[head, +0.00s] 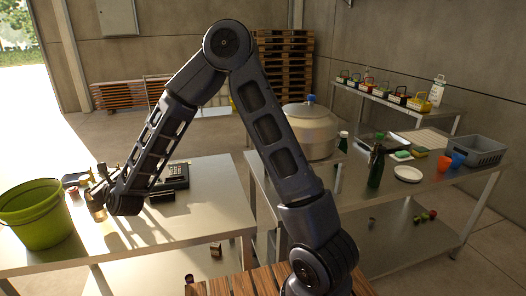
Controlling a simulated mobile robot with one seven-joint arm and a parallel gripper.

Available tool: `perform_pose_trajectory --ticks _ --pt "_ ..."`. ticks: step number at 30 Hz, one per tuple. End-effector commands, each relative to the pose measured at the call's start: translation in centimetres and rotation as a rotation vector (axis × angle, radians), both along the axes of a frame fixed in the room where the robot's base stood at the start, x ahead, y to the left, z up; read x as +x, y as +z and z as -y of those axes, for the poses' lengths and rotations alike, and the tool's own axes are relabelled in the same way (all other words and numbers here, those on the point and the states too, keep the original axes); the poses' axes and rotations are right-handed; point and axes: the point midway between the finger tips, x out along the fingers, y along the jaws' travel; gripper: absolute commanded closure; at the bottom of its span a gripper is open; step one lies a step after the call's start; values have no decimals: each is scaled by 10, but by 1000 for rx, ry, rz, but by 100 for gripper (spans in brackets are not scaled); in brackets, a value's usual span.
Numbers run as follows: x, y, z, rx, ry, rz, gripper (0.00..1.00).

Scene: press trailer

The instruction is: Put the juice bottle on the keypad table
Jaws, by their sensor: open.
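The keypad table is the steel table (205,225) on the left, with a black keypad device (175,172) on it. My gripper (97,204) is low over the left part of this table, between the green bucket and the keypad device. It is open; its fingers are small and partly hidden by my wrist. I cannot tell which bottle is the juice bottle. A tall dark green bottle (376,170) stands upright on the right table (440,186). A smaller green bottle (343,142) stands behind it, and a white bottle (438,90) stands on the back shelf.
A green bucket (36,218) stands at the left table's front left. A large metal pot (308,130), a white plate (407,174), cups (444,164) and a grey crate (476,151) crowd the right table. The left table is bare right of the keypad device. Pallets (284,65) stand behind.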

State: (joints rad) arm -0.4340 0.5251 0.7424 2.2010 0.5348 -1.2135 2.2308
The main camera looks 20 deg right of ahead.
Motion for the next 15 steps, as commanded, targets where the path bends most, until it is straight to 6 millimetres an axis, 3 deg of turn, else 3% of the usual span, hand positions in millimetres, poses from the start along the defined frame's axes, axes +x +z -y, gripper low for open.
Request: perform_pose_trajectory --ticks 6,15 --pt "29 30 48 -347 81 144 46" --pt "50 61 135 -830 192 299 46"
